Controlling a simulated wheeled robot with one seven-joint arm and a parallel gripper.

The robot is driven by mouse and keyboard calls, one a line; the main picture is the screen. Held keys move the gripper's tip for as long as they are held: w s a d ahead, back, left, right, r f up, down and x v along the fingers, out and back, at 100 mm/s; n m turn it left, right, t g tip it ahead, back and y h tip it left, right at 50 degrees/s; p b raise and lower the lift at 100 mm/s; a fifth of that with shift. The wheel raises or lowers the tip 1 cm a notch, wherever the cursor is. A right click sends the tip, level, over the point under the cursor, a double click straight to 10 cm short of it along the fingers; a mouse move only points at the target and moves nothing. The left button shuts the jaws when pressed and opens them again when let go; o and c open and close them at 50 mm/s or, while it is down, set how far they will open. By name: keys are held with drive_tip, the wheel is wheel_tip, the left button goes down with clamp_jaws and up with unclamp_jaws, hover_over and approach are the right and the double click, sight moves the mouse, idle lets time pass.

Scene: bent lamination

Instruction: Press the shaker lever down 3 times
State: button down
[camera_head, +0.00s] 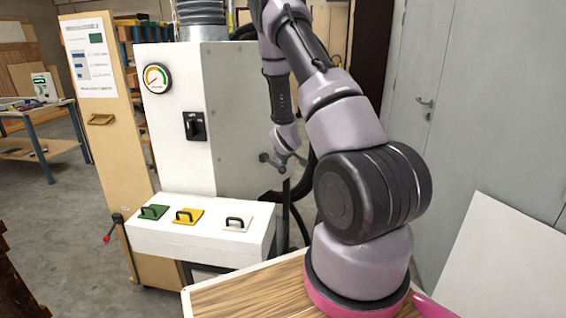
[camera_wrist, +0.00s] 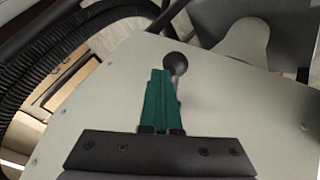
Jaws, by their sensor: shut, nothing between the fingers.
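The dark lever with a round black knob (camera_wrist: 176,64) shows in the wrist view, on the pale side panel of the machine. In the head view its knob (camera_head: 265,158) sticks out by the right side of the white cabinet. My gripper (camera_wrist: 159,74) has its green fingers shut together with nothing between them. The fingers overlap the lever's rod in the wrist view, with the knob just past their tips at the right. I cannot tell whether they touch. Part of the rod is hidden behind the fingers.
The white cabinet (camera_head: 229,120) carries a gauge (camera_head: 157,78) and a black rotary switch (camera_head: 195,125). A white box (camera_head: 199,246) below has green, yellow and white handled pads. A red-knobbed lever (camera_head: 108,238) stands at its left. Black ribbed hoses (camera_wrist: 60,70) run beside the panel.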

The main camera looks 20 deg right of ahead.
drive_tip(key=shift+r, duration=2.05)
drive_tip(key=shift+r, duration=0.1)
drive_tip(key=shift+a+r, duration=0.1)
drive_tip(key=shift+r, duration=2.3)
drive_tip(key=shift+r, duration=0.1)
drive_tip(key=s+a+r+m+y, duration=0.1)
drive_tip(key=s+a+r+m, duration=0.15)
drive_tip(key=s+r, duration=0.35)
drive_tip(key=s+a+r+m+y, duration=0.1)
drive_tip(key=s+a+r, duration=0.25)
drive_tip(key=r, duration=0.45)
drive_tip(key=s+a+r+m+y, duration=0.1)
drive_tip(key=s+a+r+m, duration=0.1)
drive_tip(key=s+a+r, duration=0.4)
drive_tip(key=s+a+r+m+y, duration=0.1)
drive_tip(key=s+a+r, duration=0.2)
drive_tip(key=s, duration=0.7)
drive_tip(key=s+a+r+m+g+y, duration=0.1)
drive_tip(key=s+r, duration=0.4)
drive_tip(key=s, duration=0.5)
drive_tip(key=shift+a+r+m+y, duration=0.35)
drive_tip(key=shift+a+m, duration=0.3)
drive_tip(key=shift+a, duration=0.4)
